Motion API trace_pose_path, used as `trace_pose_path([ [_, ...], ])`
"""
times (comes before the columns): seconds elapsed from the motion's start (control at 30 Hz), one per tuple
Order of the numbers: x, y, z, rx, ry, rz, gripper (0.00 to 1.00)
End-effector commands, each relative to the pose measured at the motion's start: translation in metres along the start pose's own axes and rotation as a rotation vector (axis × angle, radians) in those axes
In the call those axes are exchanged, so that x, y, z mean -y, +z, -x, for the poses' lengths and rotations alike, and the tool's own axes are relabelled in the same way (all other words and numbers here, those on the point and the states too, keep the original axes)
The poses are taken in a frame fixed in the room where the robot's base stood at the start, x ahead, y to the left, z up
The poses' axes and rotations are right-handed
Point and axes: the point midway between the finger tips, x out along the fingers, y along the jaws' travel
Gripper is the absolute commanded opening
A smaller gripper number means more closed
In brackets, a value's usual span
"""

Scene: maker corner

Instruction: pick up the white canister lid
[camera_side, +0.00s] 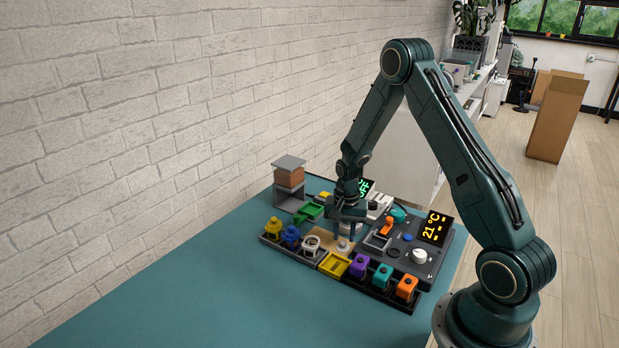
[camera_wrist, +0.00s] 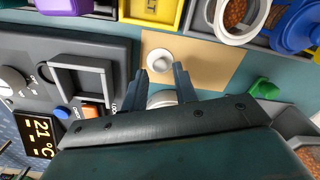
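A small round white piece with a raised knob, which looks like the white canister lid (camera_side: 344,246), rests on a tan board. It also shows in the wrist view, the lid (camera_wrist: 160,59) lying just beyond my fingertips. My gripper (camera_side: 345,234) points down over the board, close above the lid. In the wrist view my gripper (camera_wrist: 160,74) has its two fingers apart, with a clear gap between the tips. A second pale shape (camera_wrist: 162,98) shows between the fingers, partly hidden by my gripper body; I cannot tell what it is.
An open white-rimmed canister (camera_side: 310,243) with brown contents stands left of the lid, beside blue and yellow ones. A yellow tray (camera_side: 334,264) and coloured blocks fill the front rack. A grey control panel (camera_side: 416,262) stands at right. The front left table (camera_side: 200,300) is clear.

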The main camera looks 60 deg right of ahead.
Motion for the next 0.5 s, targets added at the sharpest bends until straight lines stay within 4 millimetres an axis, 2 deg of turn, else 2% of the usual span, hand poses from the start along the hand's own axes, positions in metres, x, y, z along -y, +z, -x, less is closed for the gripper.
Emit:
trace_pose_path([
  [0.2,0.0,0.0,-0.02,0.001,0.002,0.001,0.29],
  [0.5,0.0,0.0,-0.024,0.0,0.001,0.001,0.29],
])
